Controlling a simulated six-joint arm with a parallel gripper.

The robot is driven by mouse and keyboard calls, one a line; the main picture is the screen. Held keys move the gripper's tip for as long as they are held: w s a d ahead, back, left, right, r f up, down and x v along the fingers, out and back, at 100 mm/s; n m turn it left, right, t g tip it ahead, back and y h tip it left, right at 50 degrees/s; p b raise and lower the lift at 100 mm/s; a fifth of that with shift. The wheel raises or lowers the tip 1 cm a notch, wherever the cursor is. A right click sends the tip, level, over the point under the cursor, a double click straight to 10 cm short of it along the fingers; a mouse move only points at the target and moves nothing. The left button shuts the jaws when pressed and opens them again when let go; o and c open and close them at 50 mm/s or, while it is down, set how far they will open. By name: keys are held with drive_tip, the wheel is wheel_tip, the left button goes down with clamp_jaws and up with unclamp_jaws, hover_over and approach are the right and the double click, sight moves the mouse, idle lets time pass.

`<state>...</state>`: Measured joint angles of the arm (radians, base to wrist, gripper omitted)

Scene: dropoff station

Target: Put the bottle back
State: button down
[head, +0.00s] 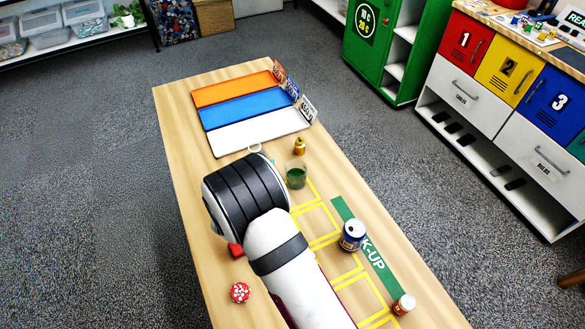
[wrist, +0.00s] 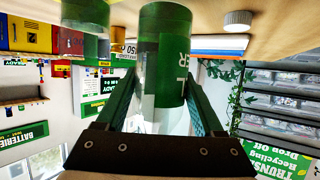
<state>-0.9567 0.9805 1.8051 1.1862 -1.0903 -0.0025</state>
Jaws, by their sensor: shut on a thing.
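A clear bottle with a green label (wrist: 166,58) is between the fingers of my gripper (wrist: 160,92) in the wrist view. The gripper is shut on it. The wrist picture is upside down, with the wooden table along its top. I cannot tell whether the bottle touches the table. Yellow outlined squares (head: 323,241) run along the table beside a green pick-up strip (head: 372,250).
A green glass jar (head: 296,175) and a small gold bottle (head: 299,146) stand near my arm. Orange (head: 235,89), blue (head: 248,109) and white (head: 260,131) trays lie at the far end.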

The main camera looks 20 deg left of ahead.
drive_tip(key=shift+r, duration=0.1)
drive_tip(key=s+d+r, duration=0.5)
drive_tip(key=r, duration=0.4)
drive_tip(key=shift+n+y, duration=0.3)
drive_tip(key=shift+s+a+f, duration=0.8)
drive_tip(key=shift+a+f, duration=0.9)
drive_tip(key=shift+f, duration=0.05)
drive_tip(key=shift+s+a+f, duration=0.8)
drive_tip(key=shift+a+f, duration=0.95)
drive_tip(key=shift+s+a+f, duration=0.8)
drive_tip(key=shift+a+f, duration=0.9)
drive_tip(key=shift+f, duration=0.05)
unclamp_jaws()
drive_tip(key=shift+f, duration=0.15)
